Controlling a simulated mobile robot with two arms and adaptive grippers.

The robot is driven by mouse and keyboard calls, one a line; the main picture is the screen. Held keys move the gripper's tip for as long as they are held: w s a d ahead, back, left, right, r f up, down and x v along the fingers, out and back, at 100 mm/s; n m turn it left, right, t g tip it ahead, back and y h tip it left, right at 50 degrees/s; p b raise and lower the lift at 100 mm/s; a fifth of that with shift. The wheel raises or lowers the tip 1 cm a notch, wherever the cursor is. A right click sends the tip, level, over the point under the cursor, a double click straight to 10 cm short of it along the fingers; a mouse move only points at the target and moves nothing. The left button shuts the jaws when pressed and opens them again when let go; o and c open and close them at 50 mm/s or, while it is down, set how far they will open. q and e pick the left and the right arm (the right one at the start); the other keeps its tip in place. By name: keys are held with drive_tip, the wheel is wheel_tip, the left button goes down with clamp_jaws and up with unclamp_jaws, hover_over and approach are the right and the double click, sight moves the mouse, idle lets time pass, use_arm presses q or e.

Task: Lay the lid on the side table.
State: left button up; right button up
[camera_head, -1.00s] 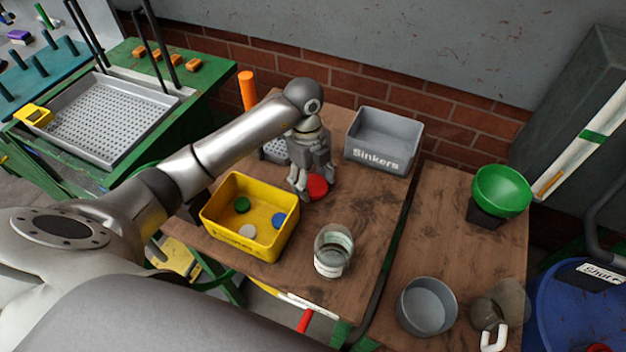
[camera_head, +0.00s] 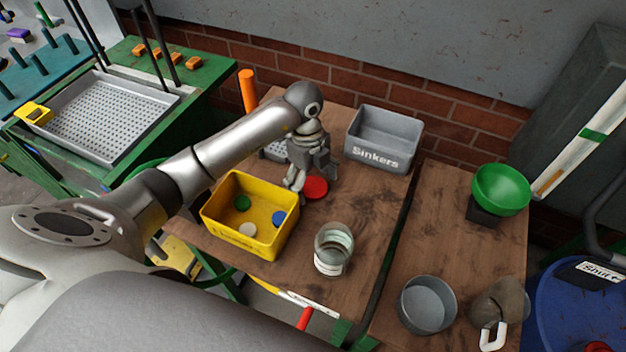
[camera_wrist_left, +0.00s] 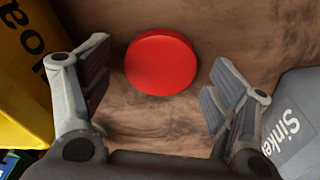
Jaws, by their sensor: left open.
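A flat round red lid (camera_head: 315,188) lies on the wooden table (camera_head: 365,215), between the yellow bin and the grey Sinkers bin. In the left wrist view the lid (camera_wrist_left: 161,62) shows whole, with bare wood around it. My left gripper (camera_head: 311,180) is above the lid, fingers apart and pointing down. The lid lies between the fingertips in the wrist view, with a visible gap on both sides, and nothing is held. A second wooden table (camera_head: 440,235) stands to the right across a narrow gap. My right gripper is out of view.
The yellow bin (camera_head: 222,226) holds several coloured discs. A glass jar (camera_head: 333,262) stands near the front edge. The grey Sinkers bin (camera_head: 372,159) is at the back. The right table carries a green bowl (camera_head: 500,188) and a grey round pan (camera_head: 427,318); its middle is clear.

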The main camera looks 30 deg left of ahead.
sight(310, 182)
use_arm(q)
wheel_tip(310, 182, up, 12)
drive_tip(key=a+b, duration=0.1)
drive_tip(key=shift+w+a, duration=0.15)
drive_tip(key=shift+w, duration=0.15)
